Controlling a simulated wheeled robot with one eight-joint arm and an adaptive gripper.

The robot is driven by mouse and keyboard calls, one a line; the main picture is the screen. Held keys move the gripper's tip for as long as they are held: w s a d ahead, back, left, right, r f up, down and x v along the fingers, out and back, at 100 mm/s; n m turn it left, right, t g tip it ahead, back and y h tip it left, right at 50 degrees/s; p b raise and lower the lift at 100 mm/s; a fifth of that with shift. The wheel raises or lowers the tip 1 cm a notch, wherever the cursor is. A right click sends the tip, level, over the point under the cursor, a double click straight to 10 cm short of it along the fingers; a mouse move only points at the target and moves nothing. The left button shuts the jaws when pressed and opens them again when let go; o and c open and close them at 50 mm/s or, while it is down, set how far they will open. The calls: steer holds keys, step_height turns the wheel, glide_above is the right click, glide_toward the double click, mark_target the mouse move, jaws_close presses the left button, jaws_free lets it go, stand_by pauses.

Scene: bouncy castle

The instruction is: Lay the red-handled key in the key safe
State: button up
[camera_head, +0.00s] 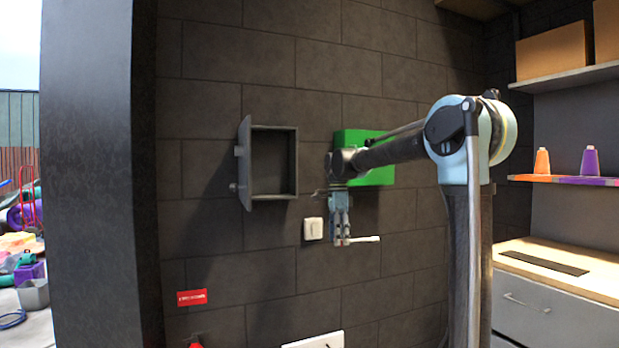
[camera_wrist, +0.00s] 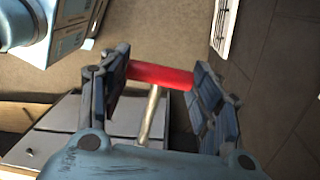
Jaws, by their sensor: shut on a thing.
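The key safe (camera_head: 294,162) is a grey open box on the dark block wall in the head view. Its door (camera_head: 243,162) is swung open to the left, and its inside looks empty. My gripper (camera_head: 341,238) points down in front of the wall, below and right of the safe and apart from it. In the wrist view my gripper (camera_wrist: 160,77) is shut on the red handle (camera_wrist: 158,75) of the key, which lies across between the two fingers. The key's pale shaft (camera_wrist: 149,115) runs from the handle toward the palm; its lower end is hidden.
A green box (camera_head: 381,175) is on the wall behind my arm, right of the safe. A white switch (camera_head: 313,228) is left of my gripper. A wooden counter (camera_head: 560,259) and shelves with cones stand at the right. The wall below the safe is mostly clear.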

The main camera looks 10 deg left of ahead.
steer(key=s+a+r+m+t+y, duration=0.2)
steer(key=a+r+m+t, duration=0.15)
steer(key=r+m, duration=0.55)
steer(key=s+a+r+m+t+y, duration=0.3)
steer(key=r+m+t, duration=0.2)
steer(key=m, duration=0.8)
steer(key=s+a+r+m+t+y, duration=0.2)
steer(key=a+r+m+t, duration=0.15)
steer(key=r+m, duration=0.55)
steer(key=shift+w+a+f+m, duration=0.4)
steer(key=shift+w+a, duration=1.55)
steer(key=shift+w, duration=1.45)
steer(key=shift+w+a+f+m, duration=0.35)
steer(key=shift+w+a, duration=1.55)
steer(key=shift+w, duration=1.55)
steer(key=shift+w+a+f+m, duration=0.25)
steer(key=shift+w+a+f, duration=0.3)
steer(key=shift+w+a, duration=2.15)
steer(key=shift+w+d+f, duration=0.2)
steer(key=shift+d+f, duration=0.05)
steer(key=shift+f, duration=0.25)
steer(key=shift+w+d+f, duration=0.25)
steer(key=shift+f, duration=0.25)
steer(key=shift+w+d+f, duration=0.2)
steer(key=shift+d+f, duration=0.05)
steer(key=shift+f, duration=0.25)
